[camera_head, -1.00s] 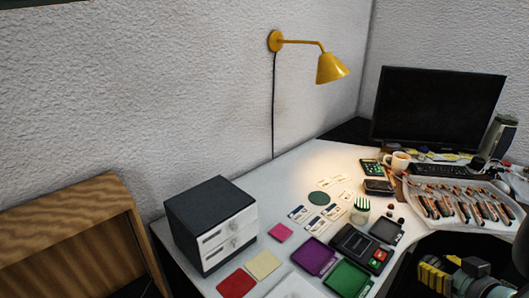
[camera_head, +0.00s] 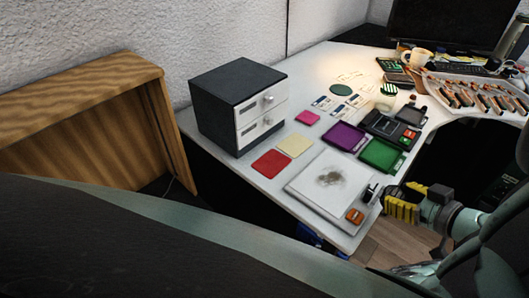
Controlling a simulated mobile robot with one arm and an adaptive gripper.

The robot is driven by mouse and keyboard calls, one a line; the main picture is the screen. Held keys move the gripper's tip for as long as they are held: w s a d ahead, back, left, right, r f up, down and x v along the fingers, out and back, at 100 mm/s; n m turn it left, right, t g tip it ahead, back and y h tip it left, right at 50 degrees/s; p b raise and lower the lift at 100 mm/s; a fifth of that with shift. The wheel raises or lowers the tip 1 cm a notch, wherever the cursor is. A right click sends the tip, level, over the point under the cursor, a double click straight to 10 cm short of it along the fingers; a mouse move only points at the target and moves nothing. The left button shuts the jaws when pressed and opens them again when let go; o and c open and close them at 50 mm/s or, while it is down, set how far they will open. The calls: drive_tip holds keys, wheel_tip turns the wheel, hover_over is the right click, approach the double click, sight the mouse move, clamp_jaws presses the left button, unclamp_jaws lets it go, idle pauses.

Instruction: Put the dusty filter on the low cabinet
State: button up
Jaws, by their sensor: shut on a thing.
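The dusty filter (camera_head: 312,186) is a flat white square panel with a grey-brown smudge in its middle. It appears to lie at the front edge of the white desk, with an orange piece and a small dark and grey piece at its right end. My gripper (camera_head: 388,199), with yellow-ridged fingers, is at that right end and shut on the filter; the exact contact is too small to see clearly. A brown wooden unit (camera_head: 85,85) at the left, apart from the desk, looks like the low cabinet. Its lower part is hidden behind a large dark shape.
A dark-topped drawer box (camera_head: 240,75) stands on the desk (camera_head: 215,160). Red (camera_head: 271,163) and cream (camera_head: 294,145) squares lie beside the filter. Purple (camera_head: 344,136) and green (camera_head: 383,155) trays are behind it. A monitor (camera_head: 450,22) stands at the back right.

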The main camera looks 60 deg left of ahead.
hover_over(345, 188)
drive_tip(key=d, duration=0.2)
drive_tip(key=shift+f, duration=0.35)
drive_tip(key=shift+a+f, duration=0.15)
drive_tip(key=shift+a, duration=0.75)
wheel_tip(345, 188, down, 3)
drive_tip(key=shift+a+r, duration=0.1)
drive_tip(key=shift+r, duration=0.1)
drive_tip(key=shift+f, duration=0.55)
drive_tip(key=shift+f, duration=0.15)
drive_tip(key=o, duration=1)
